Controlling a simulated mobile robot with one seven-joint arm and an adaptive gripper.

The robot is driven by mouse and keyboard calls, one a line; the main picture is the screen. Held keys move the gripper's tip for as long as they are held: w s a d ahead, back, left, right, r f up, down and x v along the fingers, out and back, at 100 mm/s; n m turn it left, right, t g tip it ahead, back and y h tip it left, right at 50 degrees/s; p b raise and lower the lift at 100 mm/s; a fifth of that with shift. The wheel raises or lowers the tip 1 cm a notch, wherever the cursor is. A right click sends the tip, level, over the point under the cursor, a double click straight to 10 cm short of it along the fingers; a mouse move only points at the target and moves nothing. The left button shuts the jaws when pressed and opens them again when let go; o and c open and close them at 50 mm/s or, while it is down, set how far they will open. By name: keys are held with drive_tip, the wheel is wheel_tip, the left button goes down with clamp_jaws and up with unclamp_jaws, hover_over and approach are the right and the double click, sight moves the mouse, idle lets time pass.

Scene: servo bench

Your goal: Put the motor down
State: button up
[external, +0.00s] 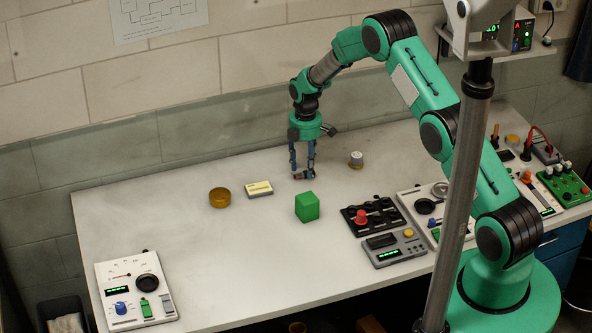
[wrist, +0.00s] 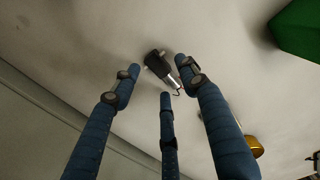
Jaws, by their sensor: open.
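My gripper (external: 303,172) points down, low over the table behind the green block. In the wrist view its three blue fingers (wrist: 160,84) are spread open. A small dark object with a thin wire-like part (wrist: 160,66), likely the motor, lies between and just beyond the fingertips. It appears to be on the table, and no finger is clearly closed on it. In the external view the fingers mostly hide this spot. A short silver-grey cylinder (external: 356,159) stands upright on the table to the right of my gripper.
A green block (external: 307,207) stands close in front of my gripper. An amber round dish (external: 219,198) and a yellow-topped box (external: 259,189) are to the left. A black panel with a red knob (external: 373,215) and other instruments fill the right. The table's left middle is clear.

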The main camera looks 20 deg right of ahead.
wheel_tip(320, 180, up, 11)
idle(0.5)
drive_tip(key=shift+f, duration=0.1)
idle(0.7)
wheel_tip(320, 180, up, 20)
drive_tip(key=m+t, duration=0.1)
drive_tip(key=m, duration=0.3)
hover_over(305, 171)
drive_tip(key=s+d, duration=0.5)
drive_tip(key=s, duration=0.2)
drive_tip(key=s+d+r+m+t, duration=0.2)
drive_tip(key=s+d+r+m, duration=0.25)
drive_tip(key=s+r, duration=0.8)
drive_tip(key=s+d+r+m+t, duration=0.1)
drive_tip(key=s+d+r+m, duration=0.2)
drive_tip(key=s, duration=0.5)
drive_tip(key=s+d+r+m, duration=0.2)
drive_tip(key=s+r, duration=0.3)
drive_tip(key=s, duration=0.3)
drive_tip(key=s+d+m+t, duration=0.1)
drive_tip(key=s+m, duration=0.1)
drive_tip(key=s, duration=0.7)
drive_tip(key=s+d+f+m, duration=0.1)
drive_tip(key=s+d+m, duration=0.1)
drive_tip(key=s, duration=0.7)
drive_tip(key=shift+s+m+t, duration=0.15)
drive_tip(key=shift+m+t, duration=0.25)
drive_tip(key=shift+m, duration=0.05)
drive_tip(key=shift+f, duration=0.1)
